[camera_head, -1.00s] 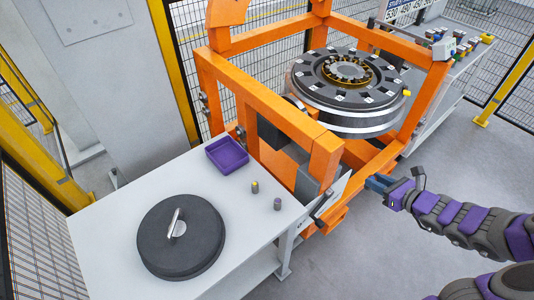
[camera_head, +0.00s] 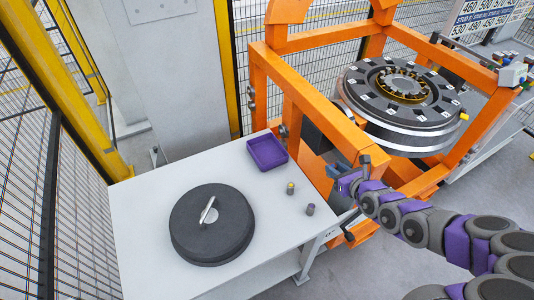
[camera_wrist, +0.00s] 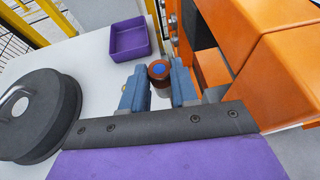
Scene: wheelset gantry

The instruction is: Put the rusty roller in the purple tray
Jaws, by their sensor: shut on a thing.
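The rusty roller (camera_wrist: 158,72), brown with a blue end, sits between the two blue fingers of my gripper (camera_wrist: 159,78) in the wrist view. My gripper is shut on it. In the head view my gripper (camera_head: 338,174) is at the right edge of the white table, in front of the orange gantry, and the roller cannot be made out there. The purple tray (camera_head: 267,152) stands empty at the table's back right corner. In the wrist view the purple tray (camera_wrist: 130,38) is beyond the fingers, to the left.
Two small grey rollers, one yellow-topped (camera_head: 290,188) and one plain-topped (camera_head: 310,209), stand on the table (camera_head: 160,185) in front of the tray. A large dark disc with a handle (camera_head: 211,224) lies to the left. The orange gantry (camera_head: 315,98) rises just right of the tray.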

